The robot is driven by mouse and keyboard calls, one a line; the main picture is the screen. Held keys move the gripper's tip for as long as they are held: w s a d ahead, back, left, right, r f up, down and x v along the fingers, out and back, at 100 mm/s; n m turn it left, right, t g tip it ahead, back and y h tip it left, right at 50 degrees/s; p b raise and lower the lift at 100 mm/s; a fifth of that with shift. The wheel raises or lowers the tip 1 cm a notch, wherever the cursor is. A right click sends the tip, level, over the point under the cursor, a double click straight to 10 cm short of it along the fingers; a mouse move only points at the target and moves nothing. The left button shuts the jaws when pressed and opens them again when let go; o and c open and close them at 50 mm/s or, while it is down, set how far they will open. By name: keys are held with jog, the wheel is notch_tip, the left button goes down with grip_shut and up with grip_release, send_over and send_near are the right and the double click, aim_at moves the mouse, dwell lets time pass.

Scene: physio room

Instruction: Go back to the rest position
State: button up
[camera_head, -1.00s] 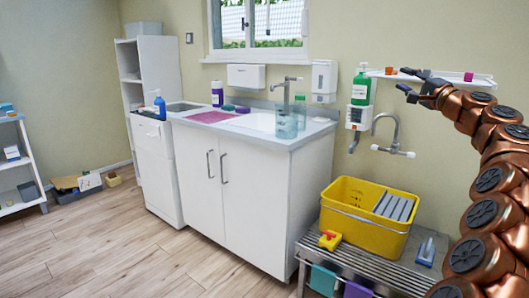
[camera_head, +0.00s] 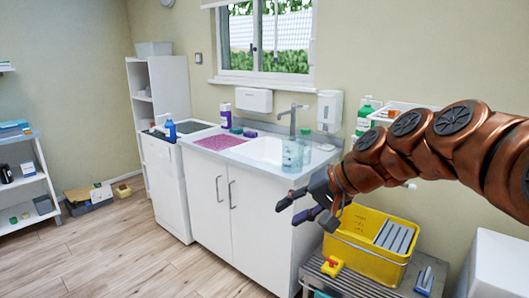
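My gripper (camera_head: 298,207) is at the end of my copper-coloured arm, which reaches in from the right edge. It appears in front of the right side of the white sink cabinet (camera_head: 262,212). Its dark fingers are apart, with nothing visible between them. My arm hides most of the wall shelf and the wall tap behind it.
A yellow tub (camera_head: 365,262) stands on a slatted metal bench (camera_head: 345,285) below my arm. A clear jug (camera_head: 292,155) stands by the sink, behind my gripper. A white box-like unit (camera_head: 497,265) is at the lower right.

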jog(key=s+d+f+g+h+p, duration=0.2)
jog(key=s+d+f+p, duration=0.1)
jog(key=s, duration=0.7)
jog(key=s+d+f+n+g+h+p, duration=0.1)
jog(key=s+d, duration=0.4)
jog(key=s, duration=0.5)
jog(key=s+d+f+n+g+h+p, duration=0.1)
jog(key=s+d+f+g+h+p, duration=0.2)
jog(key=s, duration=0.8)
jog(key=d+f+h+p, duration=0.1)
jog(key=h+p, duration=0.1)
jog(key=shift+f+p, duration=0.35)
jog(key=shift+f, duration=0.05)
jog(key=shift+d, duration=0.1)
